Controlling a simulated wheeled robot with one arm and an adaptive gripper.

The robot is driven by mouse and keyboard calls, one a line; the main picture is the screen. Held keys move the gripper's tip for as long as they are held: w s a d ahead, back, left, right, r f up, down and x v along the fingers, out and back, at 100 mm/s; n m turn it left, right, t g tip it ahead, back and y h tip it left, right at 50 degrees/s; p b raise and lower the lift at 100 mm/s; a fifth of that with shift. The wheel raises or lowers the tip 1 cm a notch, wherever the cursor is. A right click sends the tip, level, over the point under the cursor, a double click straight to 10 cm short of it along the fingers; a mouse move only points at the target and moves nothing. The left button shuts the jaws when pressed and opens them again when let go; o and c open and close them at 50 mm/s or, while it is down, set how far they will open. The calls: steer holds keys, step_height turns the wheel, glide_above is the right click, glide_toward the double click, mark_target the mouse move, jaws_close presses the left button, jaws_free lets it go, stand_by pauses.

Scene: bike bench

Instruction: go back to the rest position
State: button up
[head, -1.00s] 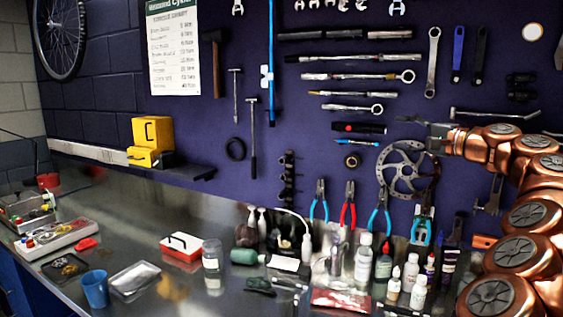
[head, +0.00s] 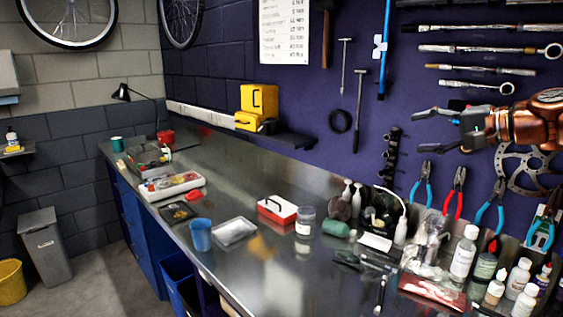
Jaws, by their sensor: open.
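My gripper (head: 436,128) is at the right of the head view, at the end of my copper-coloured arm. Its two dark fingers point left and are apart, with nothing between them. It is raised above the bench (head: 262,295), in front of the purple tool wall (head: 300,95). It shows above the hanging pliers (head: 458,185) and left of the brake disc (head: 510,170), which my arm partly covers.
Several bottles (head: 463,255) crowd the bench's right end. A blue cup (head: 201,235), a clear tray (head: 234,231), a red and white box (head: 277,211) and a jar (head: 305,222) stand further left. A grey bin (head: 45,250) and a yellow bucket (head: 11,282) stand on the floor.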

steer(key=s+a+f+n+g+h, duration=0.1)
steer(key=s+a+f+n+g, duration=0.25)
steer(key=s+a+f, duration=0.55)
steer(key=s+a+f+n+g+h, duration=0.2)
steer(key=s+a+f+g, duration=0.2)
steer(key=a+f, duration=0.45)
steer(key=s+d+f+n+g+h, duration=0.1)
steer(key=s+d+f+g+h, duration=0.1)
steer(key=s+f, duration=0.7)
steer(key=s+d+f+n+g+h, duration=0.1)
steer(key=s+d+f+g+h, duration=0.1)
steer(key=s+f+h, duration=0.3)
steer(key=s+f+g, duration=0.1)
steer(key=s+f, duration=0.3)
steer(key=s, duration=0.7)
steer(key=shift+s+d+f, duration=0.15)
steer(key=shift+d+f, duration=0.1)
steer(key=shift+d, duration=0.05)
steer(key=shift+n, duration=0.25)
